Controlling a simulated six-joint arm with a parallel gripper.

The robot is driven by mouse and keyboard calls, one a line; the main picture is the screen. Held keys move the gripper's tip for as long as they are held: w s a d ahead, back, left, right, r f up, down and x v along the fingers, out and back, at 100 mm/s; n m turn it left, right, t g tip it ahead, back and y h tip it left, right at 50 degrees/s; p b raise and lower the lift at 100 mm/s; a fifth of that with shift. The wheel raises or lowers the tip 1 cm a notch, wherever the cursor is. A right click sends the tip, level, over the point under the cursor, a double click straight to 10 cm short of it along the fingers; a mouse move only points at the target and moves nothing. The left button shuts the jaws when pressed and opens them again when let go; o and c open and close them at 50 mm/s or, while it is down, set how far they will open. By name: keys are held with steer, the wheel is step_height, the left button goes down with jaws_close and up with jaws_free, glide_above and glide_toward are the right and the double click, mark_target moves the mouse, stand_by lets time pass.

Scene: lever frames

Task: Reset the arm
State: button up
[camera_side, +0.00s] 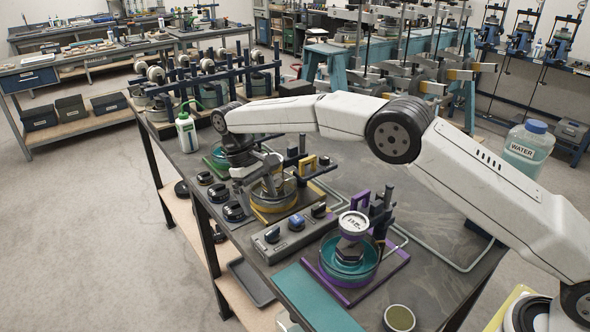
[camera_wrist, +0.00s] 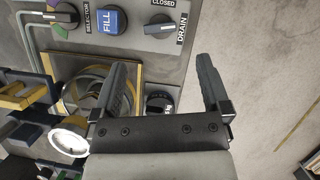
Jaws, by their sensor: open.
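My gripper (camera_side: 254,170) hangs at the end of my white arm, over the front edge of the yellow-framed station (camera_side: 272,205) in the side view. In the wrist view my gripper (camera_wrist: 164,82) has its two dark fingers wide apart, with nothing held between them. A round dark knob (camera_wrist: 160,104) lies below, between the fingers. The grey control panel (camera_wrist: 140,52) there carries a selector knob (camera_wrist: 62,16), a blue FILL button (camera_wrist: 109,19) and a DRAIN knob (camera_wrist: 160,27) near its CLOSED mark. My gripper partly hides the yellow station's metal bowl.
A purple-framed station (camera_side: 348,262) stands nearer the camera, with a panel of knobs (camera_side: 293,228) beside it. A green-capped bottle (camera_side: 187,133) stands at the bench's far left. Several round dark knobs (camera_side: 218,192) line the left edge. A water jug (camera_side: 525,148) stands at the right.

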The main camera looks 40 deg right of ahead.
steer(key=s+d+r+m+g+y, duration=0.1)
steer(key=s+d+r+m+y, duration=0.1)
steer(key=s+d+r, duration=0.55)
steer(key=s+d+r+m+g+y, duration=0.1)
steer(key=s+d+r+y, duration=0.3)
steer(key=s+d, duration=0.6)
steer(key=s+f+t+h, duration=0.5)
steer(key=s+f+t, duration=0.3)
steer(key=f, duration=0.4)
steer(key=shift+a+f+t, duration=0.25)
steer(key=shift+a+t, duration=0.1)
steer(key=shift+t, duration=0.05)
